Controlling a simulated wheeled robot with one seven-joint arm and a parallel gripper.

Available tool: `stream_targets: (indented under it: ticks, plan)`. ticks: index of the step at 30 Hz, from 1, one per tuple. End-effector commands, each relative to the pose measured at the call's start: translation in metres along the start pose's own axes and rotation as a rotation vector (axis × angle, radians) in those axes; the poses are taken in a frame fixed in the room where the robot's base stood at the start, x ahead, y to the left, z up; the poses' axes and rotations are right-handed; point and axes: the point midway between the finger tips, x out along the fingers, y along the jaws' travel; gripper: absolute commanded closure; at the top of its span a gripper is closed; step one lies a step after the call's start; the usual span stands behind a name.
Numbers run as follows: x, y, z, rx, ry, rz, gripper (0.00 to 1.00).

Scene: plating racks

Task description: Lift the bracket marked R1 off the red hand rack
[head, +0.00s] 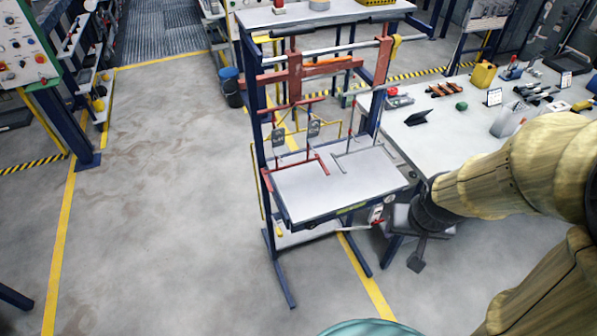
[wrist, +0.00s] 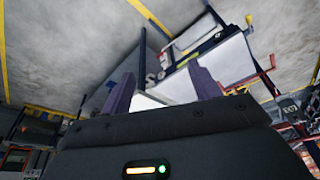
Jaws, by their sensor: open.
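Two small grey bracket-like plates, one on the left (head: 278,137) and one on the right (head: 314,129), show above the white top of the blue-framed stand in the head view. Their markings are too small to read, so I cannot tell which is R1. A red rod frame (head: 322,160) stands around the left plate, and a grey rod frame is beside it. My gripper (head: 417,264) is low, right of the stand and apart from both plates. In the wrist view its two purple fingers (wrist: 162,92) are spread with nothing held between them. Red rods (wrist: 266,76) show at right there.
The stand's white top (head: 330,192) is mostly bare at the front. A larger red frame (head: 294,76) is higher on the stand. A white worktable (head: 440,140) with several small items stands at right, close to my arm. Open floor (head: 160,190) lies left.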

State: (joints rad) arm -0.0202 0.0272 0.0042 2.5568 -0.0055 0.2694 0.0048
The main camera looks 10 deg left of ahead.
Motion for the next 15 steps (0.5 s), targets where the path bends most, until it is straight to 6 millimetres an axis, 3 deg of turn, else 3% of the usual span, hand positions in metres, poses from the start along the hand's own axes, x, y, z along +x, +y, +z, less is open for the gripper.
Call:
stream_targets:
  ticks: [8, 15]
  plan:
    - [0.042, -0.047, -0.062, -0.134, 0.276, -0.053, 0.38]
    - [0.065, -0.107, -0.110, -0.241, 0.563, -0.140, 0.38]
